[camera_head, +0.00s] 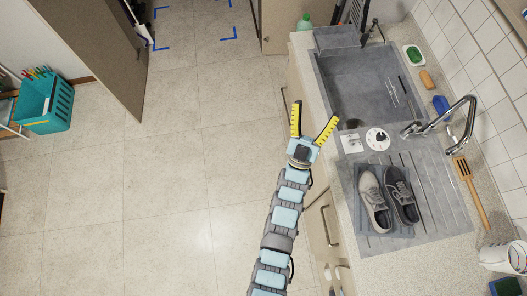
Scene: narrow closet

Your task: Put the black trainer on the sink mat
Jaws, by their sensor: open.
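The black trainer (403,197), dark grey to black with a pale sole edge, lies on the draining board at the right. A pale grey-beige shoe (372,202) lies close beside it on the left. A blue-grey mat (400,231) shows under and around the two shoes; the dark trainer appears to lie over its right part, but the mat's exact edge there is hard to tell. My gripper (316,111), with yellow fingers spread, is open and empty.
The grey sink basin (365,85) is behind the draining board. A tap (440,118), wooden spatula (470,192), blue sponge, brush and metal cup (503,257) line the wall side. Small white items lie between basin and shoes. A teal crate (44,103) stands far left; the floor is clear.

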